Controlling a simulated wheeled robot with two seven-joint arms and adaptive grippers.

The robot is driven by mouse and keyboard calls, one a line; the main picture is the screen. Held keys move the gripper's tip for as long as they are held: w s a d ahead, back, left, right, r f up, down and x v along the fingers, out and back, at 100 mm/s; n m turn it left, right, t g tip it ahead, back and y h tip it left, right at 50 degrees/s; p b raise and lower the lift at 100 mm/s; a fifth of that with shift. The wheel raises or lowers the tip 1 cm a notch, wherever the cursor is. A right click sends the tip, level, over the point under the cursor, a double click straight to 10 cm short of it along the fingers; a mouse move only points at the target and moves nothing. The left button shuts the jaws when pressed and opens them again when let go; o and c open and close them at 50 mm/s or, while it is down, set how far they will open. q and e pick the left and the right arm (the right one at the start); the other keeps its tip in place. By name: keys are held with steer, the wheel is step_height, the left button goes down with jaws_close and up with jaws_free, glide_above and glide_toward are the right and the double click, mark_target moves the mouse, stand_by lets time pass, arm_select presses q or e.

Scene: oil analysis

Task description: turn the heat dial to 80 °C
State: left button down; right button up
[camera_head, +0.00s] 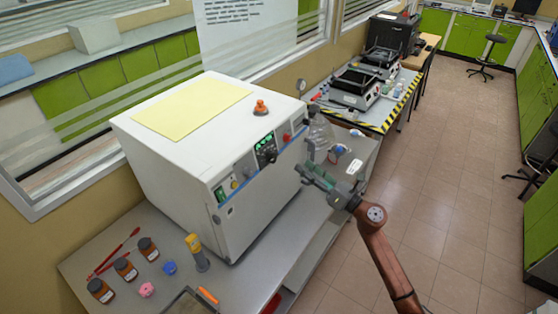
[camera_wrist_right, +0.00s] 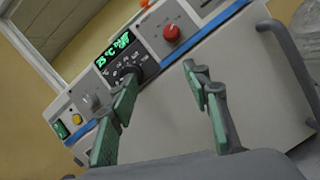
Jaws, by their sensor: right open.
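My left gripper is out of view.
A red knob (camera_wrist_right: 172,33) sits right of the dial, and an orange button (camera_head: 260,107) on the machine's top. A grey handle (camera_wrist_right: 290,65) juts out at right. Bottles (camera_head: 148,249) stand on the bench at left. Open floor lies to the right.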

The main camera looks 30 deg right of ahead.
mark_target(274, 158)
steer(key=w+a+r+n+g+y, duration=0.1)
steer(key=a+n, duration=0.1)
steer(key=n, duration=0.1)
steer(key=w+a+r+n+g+y+p, duration=0.1)
steer(key=w+a+n, duration=0.1)
steer(key=n, duration=0.1)
steer(key=w+a+r+n+g, duration=0.1)
steer(key=a+n, duration=0.2)
steer(key=shift+w+r+y+p, duration=0.2)
steer(key=shift+y+p, duration=0.15)
steer(key=shift+y, duration=0.05)
steer(key=shift+w+a+f, duration=0.15)
steer(key=shift+w+a, duration=0.2)
steer(key=shift+w, duration=0.3)
steer(key=shift+c, duration=0.3)
steer(key=c, duration=1.1)
